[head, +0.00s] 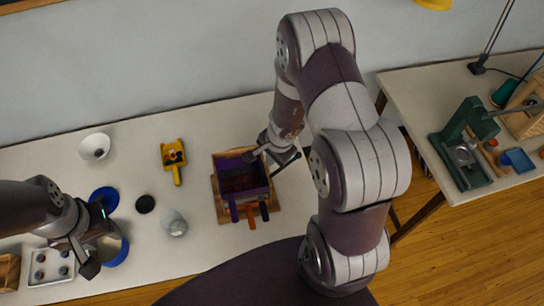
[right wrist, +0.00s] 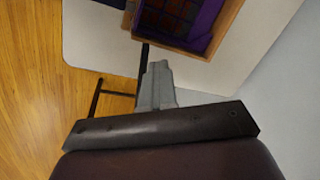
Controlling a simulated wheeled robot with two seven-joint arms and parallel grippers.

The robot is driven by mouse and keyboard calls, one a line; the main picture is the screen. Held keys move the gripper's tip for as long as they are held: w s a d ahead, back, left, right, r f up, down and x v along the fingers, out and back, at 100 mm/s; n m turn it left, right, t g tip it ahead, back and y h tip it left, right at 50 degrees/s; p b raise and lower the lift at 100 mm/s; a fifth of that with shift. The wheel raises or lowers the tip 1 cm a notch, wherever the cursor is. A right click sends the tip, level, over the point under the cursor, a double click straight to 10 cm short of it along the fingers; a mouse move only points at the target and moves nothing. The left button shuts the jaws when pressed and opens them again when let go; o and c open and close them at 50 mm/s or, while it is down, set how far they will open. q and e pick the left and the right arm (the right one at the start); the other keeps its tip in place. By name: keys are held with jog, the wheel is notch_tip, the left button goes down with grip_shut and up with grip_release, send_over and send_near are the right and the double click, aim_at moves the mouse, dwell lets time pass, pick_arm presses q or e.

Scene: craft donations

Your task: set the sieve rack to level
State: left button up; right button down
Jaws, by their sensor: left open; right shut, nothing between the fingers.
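The sieve rack looks like a purple open box (head: 262,178) in a wooden frame, with purple and orange handle-like ends toward the front, on the white table. I cannot tell its tilt. My right gripper (head: 254,154) is shut and empty at the rack's back right edge; I cannot tell whether it touches. In the right wrist view, the shut fingers (right wrist: 157,82) point toward the purple rack (right wrist: 207,28), whose inside shows a dark grid. My left gripper (head: 98,242) is open over the table's left part, far from the rack, above blue round pieces.
A yellow scoop (head: 173,155), a white bowl (head: 94,147), a dark disc (head: 145,204) and a clear glass-like item (head: 175,223) stand left of the rack. A white tray (head: 37,278) lies front left. A second table (head: 425,85) with a green device is at right.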

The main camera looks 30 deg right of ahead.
dwell(0.5)
jog(key=c, duration=1.2)
grip_release()
jog(key=shift+o, duration=0.2)
jog(key=a+p+v, duration=0.1)
jog(key=p+v, duration=0.5)
jog(key=v, duration=0.6)
jog(key=shift+s+d+r, duration=0.15)
jog(key=shift+d+r, duration=0.15)
jog(key=shift+d, duration=0.2)
